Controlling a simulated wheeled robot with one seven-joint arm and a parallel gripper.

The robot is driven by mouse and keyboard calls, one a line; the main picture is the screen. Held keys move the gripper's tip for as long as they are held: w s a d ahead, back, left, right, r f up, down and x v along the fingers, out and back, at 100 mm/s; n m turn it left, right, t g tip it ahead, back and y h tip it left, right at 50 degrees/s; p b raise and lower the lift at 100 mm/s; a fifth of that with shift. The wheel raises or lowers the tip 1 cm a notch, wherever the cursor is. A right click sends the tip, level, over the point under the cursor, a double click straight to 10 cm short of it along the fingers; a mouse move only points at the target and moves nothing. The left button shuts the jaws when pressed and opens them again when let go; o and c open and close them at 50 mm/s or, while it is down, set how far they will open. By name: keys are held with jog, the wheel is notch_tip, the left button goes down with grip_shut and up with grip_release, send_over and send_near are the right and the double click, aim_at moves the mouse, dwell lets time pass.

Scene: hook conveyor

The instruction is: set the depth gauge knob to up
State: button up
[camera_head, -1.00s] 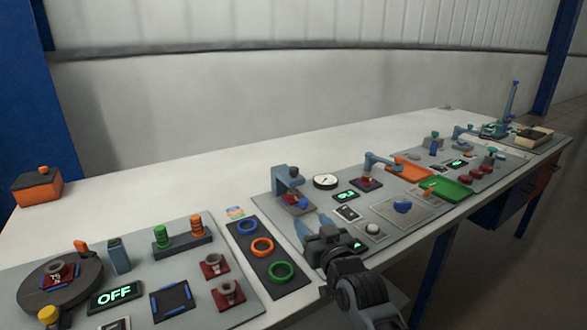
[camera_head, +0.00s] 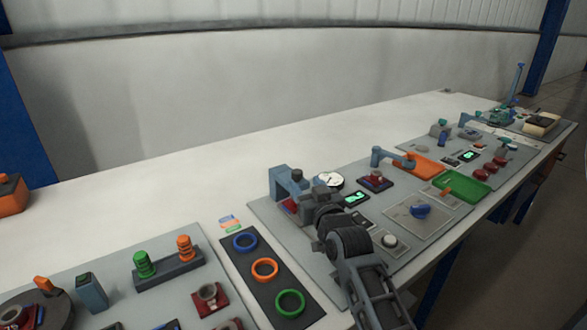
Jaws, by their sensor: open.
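A blue-grey stand (camera_head: 281,181) with a small dark knob (camera_head: 297,173) on its upper arm stands at the near left of the middle panel; I take it for the depth gauge. A red piece (camera_head: 290,205) shows under its arm. A round white dial (camera_head: 330,179) and a small green-lit display (camera_head: 357,198) are beside it. My gripper (camera_head: 310,204) is open and reaches in from the lower right, just right of the stand. It covers part of the stand's right side. I cannot tell whether it touches it. The knob's setting is too small to read.
On the middle panel, a blue knob (camera_head: 420,211), a white button (camera_head: 390,241), an orange tray (camera_head: 425,165) and a green tray (camera_head: 462,187) lie to the right. A dark strip with coloured rings (camera_head: 264,268) lies to the left. The table behind the panels is bare.

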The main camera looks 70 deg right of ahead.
aim_at(299, 176)
jog(key=p+x, duration=0.1)
jog(key=x, duration=0.6)
jog(key=shift+w+d, duration=0.1)
jog(key=shift+c, duration=0.4)
grip_shut()
